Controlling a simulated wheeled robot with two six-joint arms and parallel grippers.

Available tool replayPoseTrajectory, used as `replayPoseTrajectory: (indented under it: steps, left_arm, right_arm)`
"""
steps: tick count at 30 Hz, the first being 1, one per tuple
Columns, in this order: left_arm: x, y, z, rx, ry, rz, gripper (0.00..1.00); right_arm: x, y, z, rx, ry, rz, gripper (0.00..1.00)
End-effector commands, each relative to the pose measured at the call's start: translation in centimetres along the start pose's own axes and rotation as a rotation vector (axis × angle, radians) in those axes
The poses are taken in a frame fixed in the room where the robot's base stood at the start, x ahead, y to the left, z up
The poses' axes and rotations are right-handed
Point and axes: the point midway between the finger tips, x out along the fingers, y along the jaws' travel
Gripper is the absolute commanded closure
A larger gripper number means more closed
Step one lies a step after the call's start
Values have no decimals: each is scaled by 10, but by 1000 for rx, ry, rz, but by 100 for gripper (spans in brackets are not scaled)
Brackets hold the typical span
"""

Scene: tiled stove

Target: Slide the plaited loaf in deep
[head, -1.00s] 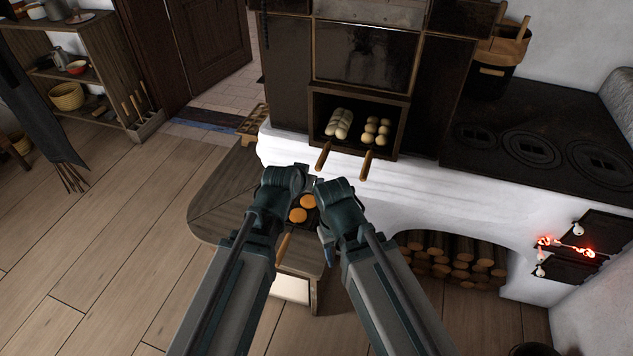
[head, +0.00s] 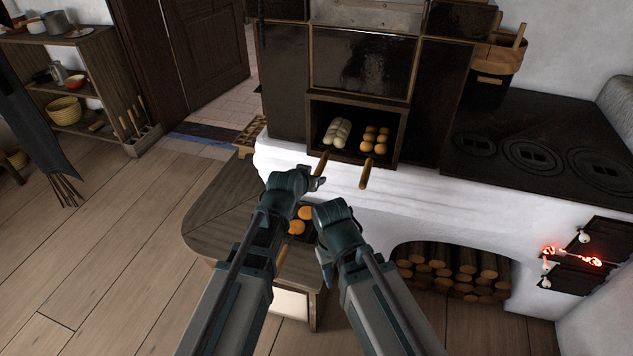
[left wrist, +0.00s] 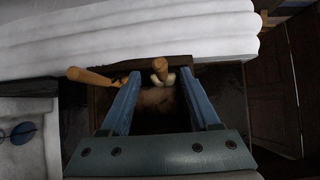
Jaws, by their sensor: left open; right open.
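The pale plaited loaf (head: 337,133) lies in the left half of the open oven compartment (head: 312,115). A wooden handle (head: 321,163) sticks out in front of it over the white ledge. My left gripper (head: 318,182) is just below that handle's end. In the left wrist view my left gripper (left wrist: 166,90) is open, its blue fingers on either side of a handle end (left wrist: 160,66) but apart from it. My right gripper (head: 327,258) is open and low by the wooden table, partly hidden by its own arm.
Browned rolls (head: 375,139) lie right of the loaf, behind a second handle (head: 365,173). Round orange-brown bakes (head: 304,213) sit on the wooden table (head: 215,215), partly hidden by my arms. The black hob (head: 550,150) is to the right. Firewood (head: 452,268) fills the niche below.

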Motion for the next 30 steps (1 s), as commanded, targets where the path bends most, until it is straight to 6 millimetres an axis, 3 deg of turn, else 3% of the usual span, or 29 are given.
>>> replayPoseTrajectory:
  steps: [1,7,19,30]
  left_arm:
    - [13,0,2,0,0,0,38]
    - [36,0,1,0,0,0,38]
    - [42,0,0,0,0,0,38]
    - [42,0,0,0,0,0,70]
  right_arm:
    - [9,-1,0,0,0,0,50]
    - [23,-2,-1,0,0,0,50]
    - [25,-2,-2,0,0,0,50]
    - [25,-2,-2,0,0,0,50]
